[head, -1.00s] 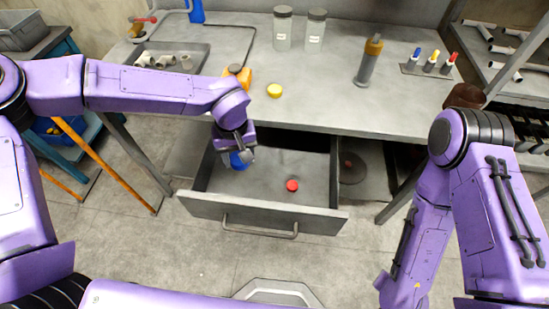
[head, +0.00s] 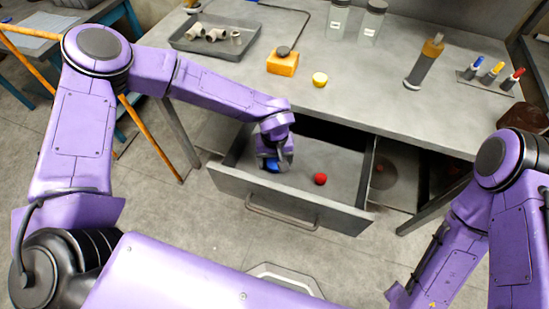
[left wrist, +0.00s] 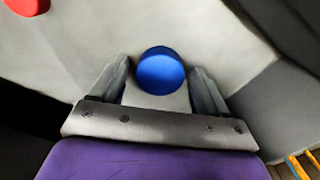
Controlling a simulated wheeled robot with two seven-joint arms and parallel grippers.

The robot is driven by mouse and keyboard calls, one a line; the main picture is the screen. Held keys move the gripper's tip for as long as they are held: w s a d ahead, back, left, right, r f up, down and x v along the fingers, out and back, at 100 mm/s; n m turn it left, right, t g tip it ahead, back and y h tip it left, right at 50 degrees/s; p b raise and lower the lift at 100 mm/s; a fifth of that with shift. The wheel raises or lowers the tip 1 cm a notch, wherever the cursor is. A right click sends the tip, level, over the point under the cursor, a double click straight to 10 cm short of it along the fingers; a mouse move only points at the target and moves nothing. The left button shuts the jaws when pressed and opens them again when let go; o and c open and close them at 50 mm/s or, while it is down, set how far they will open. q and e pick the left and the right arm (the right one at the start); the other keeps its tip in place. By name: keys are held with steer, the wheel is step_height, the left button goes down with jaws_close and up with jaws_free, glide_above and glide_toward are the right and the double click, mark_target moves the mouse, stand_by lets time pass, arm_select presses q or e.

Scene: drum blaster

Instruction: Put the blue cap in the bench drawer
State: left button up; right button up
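The blue cap (head: 272,165) is inside the open bench drawer (head: 285,206), toward its left side. My left gripper (head: 280,163) reaches down into the drawer at the cap. In the left wrist view the blue cap (left wrist: 160,71) sits between the tips of my left gripper's fingers (left wrist: 160,75). The fingers are spread, with a narrow gap on each side of the cap. The cap looks to be on the drawer floor, though its underside is hidden. My right gripper is out of view; only that arm shows at the right.
A red cap (head: 320,179) lies in the drawer, right of the blue one.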

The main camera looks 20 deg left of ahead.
mark_target(275, 162)
arm_select(q)
step_height(275, 162, up, 12)
steer(key=p, duration=0.1)
steer(key=shift+r, duration=0.15)
stand_by(0.4)
